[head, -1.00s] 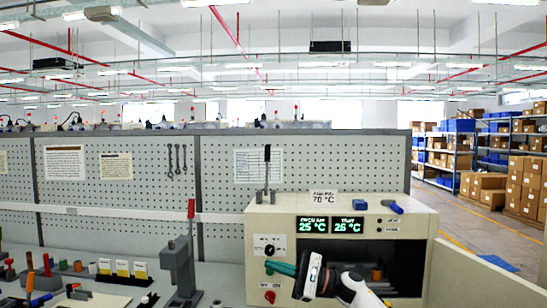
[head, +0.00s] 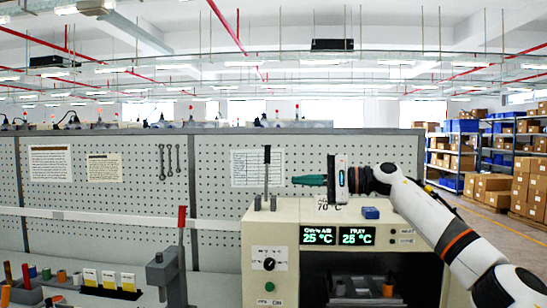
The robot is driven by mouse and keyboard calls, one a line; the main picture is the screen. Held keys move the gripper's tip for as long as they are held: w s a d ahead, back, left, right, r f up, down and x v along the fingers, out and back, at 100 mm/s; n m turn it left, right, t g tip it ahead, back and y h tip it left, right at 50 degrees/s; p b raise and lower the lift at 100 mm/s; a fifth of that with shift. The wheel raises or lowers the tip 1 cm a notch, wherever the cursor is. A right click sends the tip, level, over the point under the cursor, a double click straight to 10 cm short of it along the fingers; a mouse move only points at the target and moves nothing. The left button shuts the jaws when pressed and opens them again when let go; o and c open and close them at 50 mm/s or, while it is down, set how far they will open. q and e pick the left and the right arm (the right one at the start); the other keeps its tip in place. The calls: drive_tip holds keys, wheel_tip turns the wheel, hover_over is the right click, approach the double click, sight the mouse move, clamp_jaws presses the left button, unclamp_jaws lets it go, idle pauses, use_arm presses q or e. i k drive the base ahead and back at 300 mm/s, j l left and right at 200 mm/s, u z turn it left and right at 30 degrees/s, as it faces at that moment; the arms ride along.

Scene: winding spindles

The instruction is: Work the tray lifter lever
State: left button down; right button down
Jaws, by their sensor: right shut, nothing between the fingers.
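An upright lever with a black handle (head: 267,158) and a thin metal stem stands on the left part of the top of a cream oven (head: 225,257). My right gripper (head: 294,181) is above the oven top, to the right of the lever. Its green fingers are shut, empty and point left at the lever stem. A small gap shows between fingertips and stem in the picture; depth is hard to judge. My left gripper is not in view.
The oven front is open, with a dark chamber and a tray (head: 350,289) inside. A blue block (head: 371,212) sits on its top. A red-handled press (head: 166,275) stands left. A pegboard (head: 110,200) runs behind.

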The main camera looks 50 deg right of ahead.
sight(268, 149)
drive_tip(key=i+l, duration=0.25)
drive_tip(key=l, duration=0.2)
drive_tip(key=i+l, duration=0.3)
drive_tip(key=l, duration=0.15)
drive_tip(key=i+l, duration=0.25)
drive_tip(key=l, duration=0.2)
drive_tip(key=i+l, duration=0.25)
drive_tip(key=l, duration=0.2)
